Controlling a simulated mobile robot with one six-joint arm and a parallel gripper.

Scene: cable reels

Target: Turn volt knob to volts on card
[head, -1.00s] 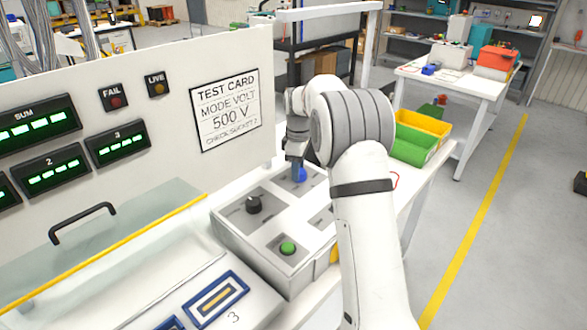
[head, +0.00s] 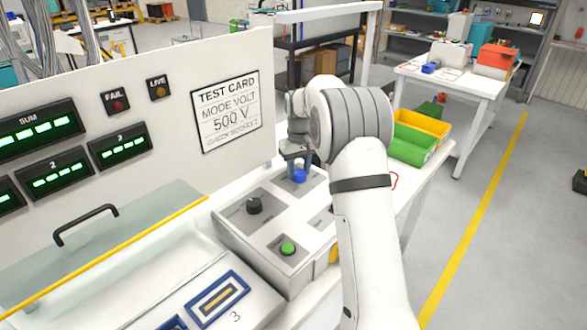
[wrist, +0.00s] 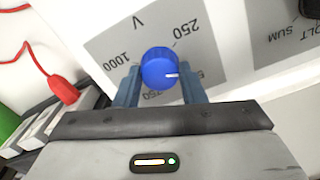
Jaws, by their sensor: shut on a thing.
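The blue volt knob (wrist: 158,66) sits on a grey panel marked V in the wrist view. Its white pointer line points right, toward a partly hidden label starting with 5. The labels 250, 1000 and a partly covered 750 are around it. My gripper (wrist: 161,92) has its fingers on either side of the knob and is shut on it. The head view also shows the knob (head: 300,176) under my gripper (head: 297,165). The test card (head: 230,111) on the white panel reads MODE VOLT, 500 V.
A black knob (head: 254,205) and a green button (head: 288,249) are on the same control box (head: 235,235). A red plug (wrist: 63,87) with a cable lies beside the box in the wrist view. Yellow (head: 424,127) and green (head: 411,146) bins stand right of my arm.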

